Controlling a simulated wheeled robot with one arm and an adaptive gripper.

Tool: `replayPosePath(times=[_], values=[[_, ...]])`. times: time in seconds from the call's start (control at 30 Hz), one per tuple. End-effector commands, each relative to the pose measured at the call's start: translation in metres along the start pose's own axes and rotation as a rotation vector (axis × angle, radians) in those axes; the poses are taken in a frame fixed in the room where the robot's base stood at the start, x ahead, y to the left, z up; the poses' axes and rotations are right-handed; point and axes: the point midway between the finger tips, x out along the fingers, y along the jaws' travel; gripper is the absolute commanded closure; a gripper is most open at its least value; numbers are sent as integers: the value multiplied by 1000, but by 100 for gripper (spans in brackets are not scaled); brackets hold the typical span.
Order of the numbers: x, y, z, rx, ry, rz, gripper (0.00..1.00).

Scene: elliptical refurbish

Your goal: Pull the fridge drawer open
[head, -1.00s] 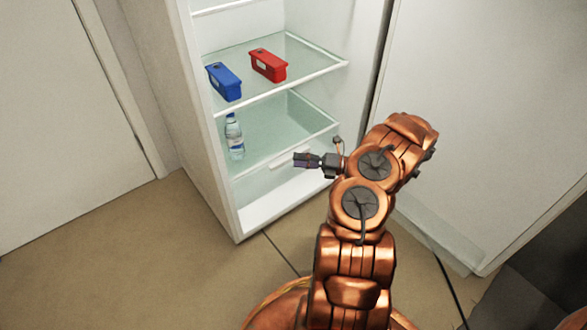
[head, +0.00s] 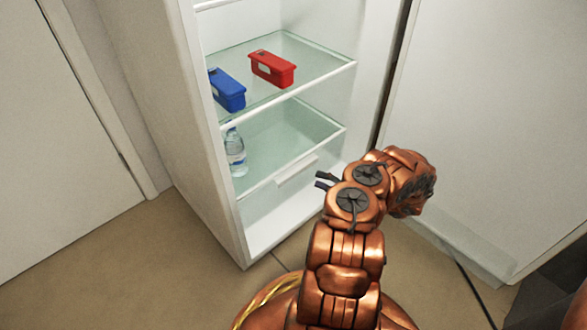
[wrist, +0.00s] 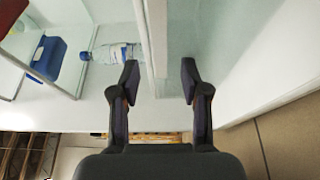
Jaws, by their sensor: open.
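The fridge drawer (head: 262,197) is a translucent front low in the open fridge, under the lower glass shelf, and it looks closed. Its pale bar handle (head: 297,171) is along its top edge. My gripper (head: 324,180) is just right of the handle in the head view, mostly hidden by my arm. In the wrist view my gripper (wrist: 160,82) is open, its two dark fingers apart with nothing held. A pale strip, apparently the handle (wrist: 158,40), shows beyond and between the fingertips. I cannot tell whether they touch it.
A water bottle (head: 235,152) stands on the lower shelf at left. A blue box (head: 228,90) and a red box (head: 272,68) are on the glass shelf above. The open fridge door (head: 475,120) is at right. Floor (head: 165,260) in front is clear.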

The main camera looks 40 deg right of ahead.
Motion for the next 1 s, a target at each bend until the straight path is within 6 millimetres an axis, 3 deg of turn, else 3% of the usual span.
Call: replayPosePath(times=[0.53, 1.0], values=[[66, -2, -1, 0, 4, 3, 54], [77, 0, -1, 2, 0, 1, 55]])
